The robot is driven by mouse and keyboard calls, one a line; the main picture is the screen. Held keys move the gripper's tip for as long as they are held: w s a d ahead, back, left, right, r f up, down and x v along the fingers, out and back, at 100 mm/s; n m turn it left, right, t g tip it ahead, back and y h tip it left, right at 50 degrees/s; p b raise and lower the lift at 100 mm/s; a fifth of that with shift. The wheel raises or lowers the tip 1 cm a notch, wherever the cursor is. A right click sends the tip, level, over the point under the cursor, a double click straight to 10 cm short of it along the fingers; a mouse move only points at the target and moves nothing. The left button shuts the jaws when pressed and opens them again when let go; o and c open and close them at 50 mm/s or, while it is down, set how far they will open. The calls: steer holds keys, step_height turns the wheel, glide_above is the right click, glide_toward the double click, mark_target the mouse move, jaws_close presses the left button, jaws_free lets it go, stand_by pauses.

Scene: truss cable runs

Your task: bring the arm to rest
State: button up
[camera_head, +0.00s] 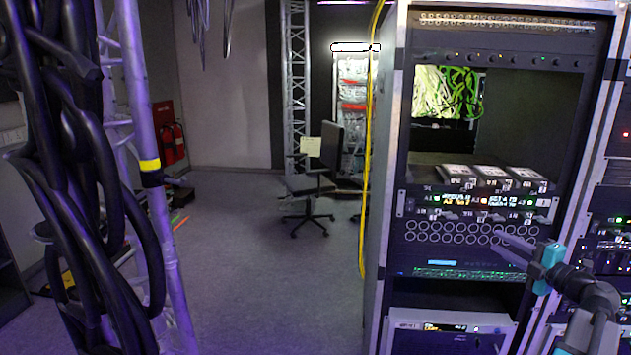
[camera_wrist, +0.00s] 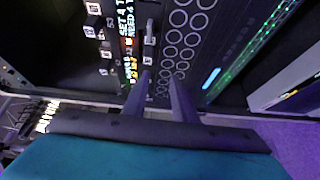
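My arm comes in from the lower right in the head view. My gripper (camera_head: 500,243), with its teal body, is in front of the rack's panel of round ports (camera_head: 450,233). In the wrist view my gripper (camera_wrist: 159,76) shows two dark fingers standing apart, with nothing between them. The ring-shaped ports (camera_wrist: 178,38) lie beyond the fingertips. I cannot tell whether the fingertips touch the panel.
The equipment rack (camera_head: 393,200) stands close at right, with lit display modules (camera_head: 470,202) above the ports. Black cables (camera_head: 60,150) hang on a truss (camera_head: 150,150) at left. An office chair (camera_head: 310,185) stands behind. The floor (camera_head: 265,270) between is clear.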

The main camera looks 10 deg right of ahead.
steer(key=w+a+f+m+y, duration=0.1)
steer(key=w+a+f+y, duration=0.1)
steer(key=w+a+f, duration=0.65)
steer(key=w+a+f+y, duration=0.1)
steer(key=w+a+f, duration=0.4)
steer(key=a, duration=0.7)
steer(key=w+a+f+m+y, duration=0.1)
steer(key=w+a+f+y, duration=0.1)
steer(key=w+a+f, duration=0.5)
steer(key=s+a+f+m+g+h, duration=0.1)
steer(key=a+f+m+h, duration=0.25)
steer(key=a+f, duration=0.45)
steer(key=s+a+f+m+g+h, duration=0.15)
steer(key=a+f+m, duration=0.35)
steer(key=f, duration=0.6)
steer(key=s+a+f+m+g+h, duration=0.25)
steer(key=s+f+g, duration=0.25)
steer(key=s+f, duration=0.6)
steer(key=s+a+f+m+g+h, duration=0.25)
steer(key=s+a+f+g, duration=0.2)
steer(key=s+f, duration=0.65)
steer(key=s+a+f+m+g+y, duration=0.1)
steer(key=s+g, duration=0.4)
steer(key=s, duration=0.7)
steer(key=s+a+f+m+g+y, duration=0.1)
steer(key=s+g, duration=0.5)
steer(key=s, duration=0.6)
steer(key=shift+s+a+f+m+y, duration=0.3)
steer(key=shift+a+f+m+y, duration=0.1)
steer(key=shift+a+m, duration=0.4)
